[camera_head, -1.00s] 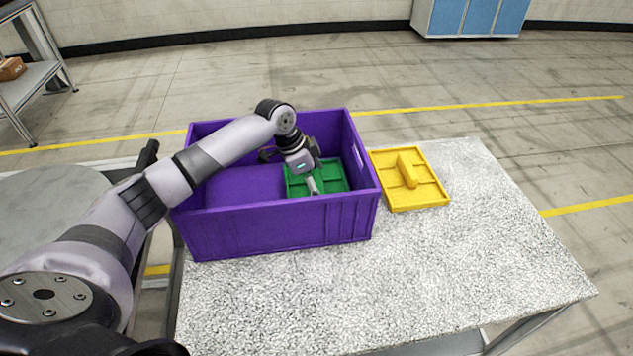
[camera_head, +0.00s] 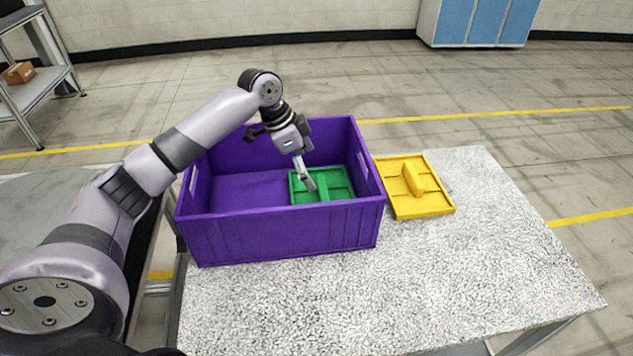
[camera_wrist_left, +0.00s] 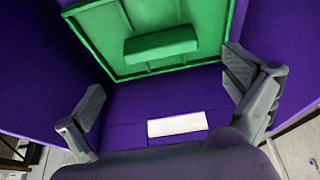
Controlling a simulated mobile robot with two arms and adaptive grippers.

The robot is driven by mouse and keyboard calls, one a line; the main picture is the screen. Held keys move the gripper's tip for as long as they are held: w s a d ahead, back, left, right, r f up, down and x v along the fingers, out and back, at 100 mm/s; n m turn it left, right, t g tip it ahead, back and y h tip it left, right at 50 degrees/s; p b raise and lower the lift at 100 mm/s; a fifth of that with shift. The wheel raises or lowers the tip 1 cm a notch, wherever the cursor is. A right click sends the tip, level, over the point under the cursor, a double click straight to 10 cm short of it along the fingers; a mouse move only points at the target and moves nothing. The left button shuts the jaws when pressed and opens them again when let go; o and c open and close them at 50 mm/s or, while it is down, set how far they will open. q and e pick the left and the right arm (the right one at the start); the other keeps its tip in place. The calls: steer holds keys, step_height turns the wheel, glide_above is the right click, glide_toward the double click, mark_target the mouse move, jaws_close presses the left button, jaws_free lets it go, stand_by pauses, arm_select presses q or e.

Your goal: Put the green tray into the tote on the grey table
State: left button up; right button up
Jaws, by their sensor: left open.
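The green tray (camera_head: 338,187) lies inside the purple tote (camera_head: 285,237), in its right part. The tote stands on the grey speckled table (camera_head: 440,280). My left gripper (camera_head: 306,178) is over the tote and, in the head view, overlaps the tray's left part. In the left wrist view the green tray (camera_wrist_left: 200,62) with its raised handle bar (camera_wrist_left: 160,44) shows beyond the fingers. My left gripper (camera_wrist_left: 168,95) is spread wide with nothing between its fingertips. My right gripper is not in view.
A yellow tray (camera_head: 413,187) with a raised handle lies on the table just right of the tote. The table's front and right parts are clear. A shelf with a cardboard box (camera_head: 19,73) stands at the far left, and a blue-doored cabinet (camera_head: 478,22) stands at the back.

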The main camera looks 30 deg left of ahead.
arm_select(q)
steer(key=shift+v, duration=1.7)
